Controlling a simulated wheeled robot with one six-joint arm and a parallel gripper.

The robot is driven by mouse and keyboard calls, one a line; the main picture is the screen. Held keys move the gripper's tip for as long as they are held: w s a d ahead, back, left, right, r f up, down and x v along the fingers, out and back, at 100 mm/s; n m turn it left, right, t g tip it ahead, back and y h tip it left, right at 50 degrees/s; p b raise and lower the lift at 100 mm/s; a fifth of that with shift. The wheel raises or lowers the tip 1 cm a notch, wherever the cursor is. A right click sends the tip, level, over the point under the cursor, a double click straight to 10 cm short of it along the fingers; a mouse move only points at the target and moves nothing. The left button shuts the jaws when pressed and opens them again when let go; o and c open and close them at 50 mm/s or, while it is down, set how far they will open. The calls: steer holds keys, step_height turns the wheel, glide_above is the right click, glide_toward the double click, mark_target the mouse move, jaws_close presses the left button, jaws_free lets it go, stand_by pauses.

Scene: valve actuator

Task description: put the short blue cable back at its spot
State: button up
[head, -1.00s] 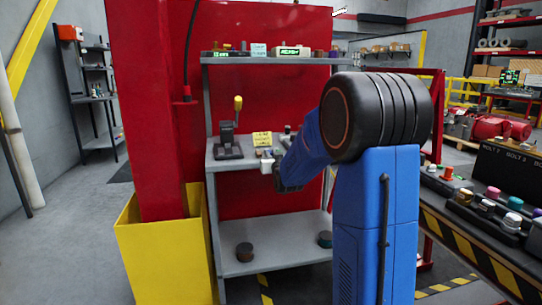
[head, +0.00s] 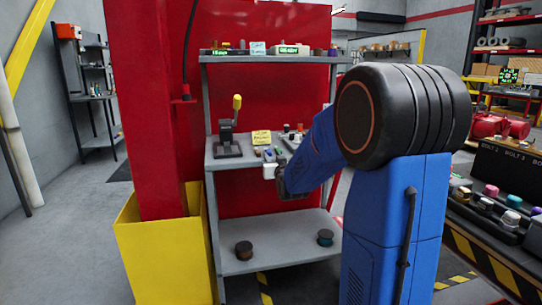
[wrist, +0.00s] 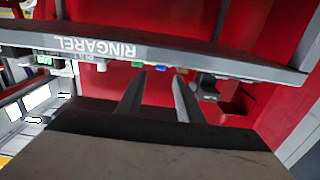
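I cannot make out the short blue cable for certain. A small blue item (wrist: 160,68) shows at the edge of the grey shelf in the wrist view, beside a green one (wrist: 137,64). A small blue patch (head: 268,155) also shows on the middle shelf in the head view. My gripper (wrist: 161,76) has its two fingers apart, pointing at the shelf edge, with nothing visibly held between them. In the head view my gripper (head: 277,178) is in front of the middle shelf, largely hidden by my wrist. A small white block (head: 269,172) shows at its tip; I cannot tell what it is.
The grey shelf unit (head: 225,165) holds a lever device (head: 228,140) and a yellow note (head: 261,138). Two spools (head: 244,250) (head: 325,237) stand on the lower shelf. A red post (head: 145,110) in a yellow guard (head: 165,250) stands left. A bench with coloured knobs (head: 490,191) is right.

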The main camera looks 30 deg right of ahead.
steer(key=s+a+f+n+g+y, duration=0.1)
steer(key=s+a+f+g, duration=0.3)
steer(key=s, duration=1.1)
steer(key=s+a+f+n+g+y, duration=0.1)
steer(key=s+a+f+g, duration=0.3)
steer(key=s+a, duration=0.5)
steer(key=s+a+f+n+g+y, duration=0.1)
steer(key=s+a+f+g+y, duration=0.2)
steer(key=s, duration=2)
steer(key=a+f+g, duration=0.1)
steer(key=a, duration=0.3)
steer(key=shift+a+g, duration=0.3)
steer(key=shift+w+d, duration=0.1)
